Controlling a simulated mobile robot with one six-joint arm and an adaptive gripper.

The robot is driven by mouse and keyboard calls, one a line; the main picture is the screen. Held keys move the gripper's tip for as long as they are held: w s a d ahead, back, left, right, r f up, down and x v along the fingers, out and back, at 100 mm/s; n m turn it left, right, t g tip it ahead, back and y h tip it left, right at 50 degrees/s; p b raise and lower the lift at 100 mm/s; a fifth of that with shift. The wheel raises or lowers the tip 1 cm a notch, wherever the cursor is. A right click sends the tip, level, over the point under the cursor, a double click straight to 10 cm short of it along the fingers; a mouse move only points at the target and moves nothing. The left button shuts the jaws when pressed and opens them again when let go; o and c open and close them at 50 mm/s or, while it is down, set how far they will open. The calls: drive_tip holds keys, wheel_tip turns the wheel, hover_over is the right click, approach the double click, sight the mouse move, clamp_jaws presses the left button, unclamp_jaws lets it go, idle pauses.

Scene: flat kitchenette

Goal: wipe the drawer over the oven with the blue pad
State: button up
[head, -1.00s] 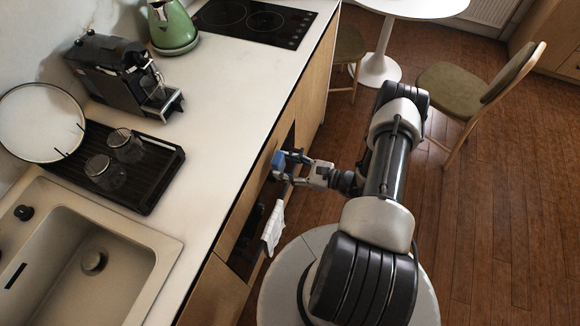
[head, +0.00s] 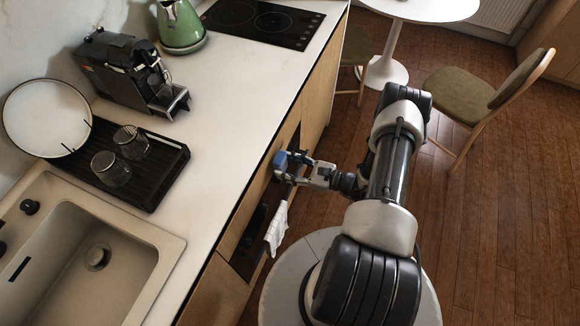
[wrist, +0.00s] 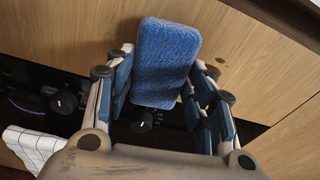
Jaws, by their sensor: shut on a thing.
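The blue pad (wrist: 166,58) is a soft, rounded block held at the fingertips of my gripper (wrist: 168,92). Blue finger pads show on both sides of it in the wrist view. In the head view the pad (head: 281,160) is small, at the counter's front side, and my gripper (head: 296,167) reaches it from the right. The wooden drawer front (wrist: 85,28) lies behind the pad, above the dark oven (wrist: 40,90). I cannot tell whether the pad touches the wood. A small dark spot shows on the wood right of the pad.
A white checked towel (head: 277,229) hangs at the oven front, near my gripper; it also shows in the wrist view (wrist: 32,145). Dark oven knobs (wrist: 143,122) sit below the pad. The counter edge (head: 250,185) runs alongside. A chair (head: 470,95) stands right, with open floor around.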

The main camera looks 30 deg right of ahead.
drive_tip(key=shift+w+a, duration=0.3)
drive_tip(key=shift+w, duration=0.1)
drive_tip(key=shift+w+d+f+b, duration=0.1)
drive_tip(key=shift+w+d+b, duration=1)
drive_tip(key=shift+d+b, duration=0.25)
drive_tip(key=shift+w+d+f+b, duration=0.1)
drive_tip(key=shift+w+d+b, duration=1.05)
drive_tip(key=shift+d, duration=0.3)
drive_tip(key=shift+w+d+r+b, duration=0.2)
drive_tip(key=shift+d+b, duration=0.15)
drive_tip(key=shift+d, duration=0.05)
drive_tip(key=shift+s+a+p, duration=0.45)
drive_tip(key=shift+s+a, duration=0.4)
drive_tip(key=shift+a, duration=0.25)
drive_tip(key=shift+s+a+p, duration=0.4)
drive_tip(key=shift+s+a, duration=0.4)
drive_tip(key=shift+a, duration=0.3)
drive_tip(key=shift+s+a+p, duration=0.45)
drive_tip(key=shift+s+a, duration=0.4)
drive_tip(key=shift+a, duration=0.25)
